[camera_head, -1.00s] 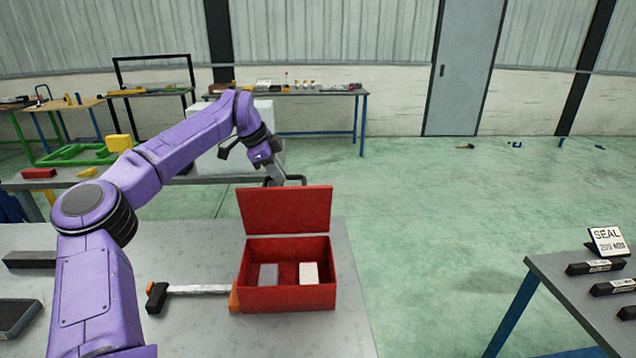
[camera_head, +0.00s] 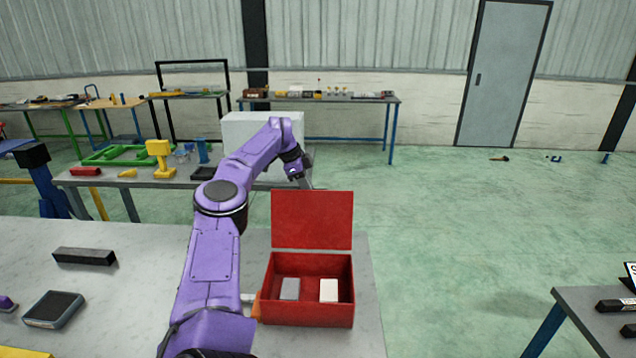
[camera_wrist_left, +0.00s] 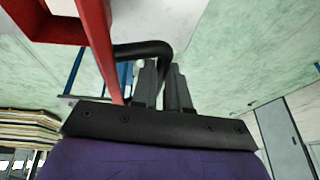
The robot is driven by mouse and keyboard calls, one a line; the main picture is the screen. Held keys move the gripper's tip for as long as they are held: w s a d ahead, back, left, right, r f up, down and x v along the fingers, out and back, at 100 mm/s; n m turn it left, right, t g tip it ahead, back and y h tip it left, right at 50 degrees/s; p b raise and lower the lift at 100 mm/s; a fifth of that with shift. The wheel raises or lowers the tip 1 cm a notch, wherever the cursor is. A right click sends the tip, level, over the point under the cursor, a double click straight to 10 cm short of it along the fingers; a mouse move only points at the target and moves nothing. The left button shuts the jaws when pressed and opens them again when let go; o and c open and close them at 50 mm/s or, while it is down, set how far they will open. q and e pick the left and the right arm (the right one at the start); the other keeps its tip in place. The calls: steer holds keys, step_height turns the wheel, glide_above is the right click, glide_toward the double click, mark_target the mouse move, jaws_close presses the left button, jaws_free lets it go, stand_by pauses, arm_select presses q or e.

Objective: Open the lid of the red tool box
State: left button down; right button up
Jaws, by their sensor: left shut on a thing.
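The red tool box (camera_head: 306,311) stands on the near grey table. Its red lid (camera_head: 312,220) is raised, standing roughly upright at the box's back edge, so the inside shows. A grey block (camera_head: 289,289) and a white block (camera_head: 329,290) lie inside. My left gripper (camera_head: 305,182) is behind the lid's top left corner, its fingertips partly hidden. In the left wrist view the left gripper (camera_wrist_left: 163,82) is shut on the black lid handle (camera_wrist_left: 146,50), beside the lid's red edge (camera_wrist_left: 97,40).
The near table (camera_head: 120,240) also holds a black bar (camera_head: 84,257) and a dark flat block (camera_head: 54,309) at left. A back table (camera_head: 150,178) with yellow and green items stands beyond. Another table (camera_head: 580,300) is at right; green floor lies between.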

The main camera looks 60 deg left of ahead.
arm_select(q)
steer(key=shift+w+a, duration=0.1)
stand_by(0.4)
steer(key=c, duration=1.1)
jaws_free()
steer(key=shift+a+r, duration=0.1)
steer(key=shift+r, duration=0.25)
steer(key=p+v, duration=0.1)
steer(key=v, duration=0.5)
steer(key=shift+r+p, duration=0.25)
steer(key=shift+p, duration=0.1)
steer(key=shift+s+r, duration=0.15)
steer(key=shift+s, duration=0.1)
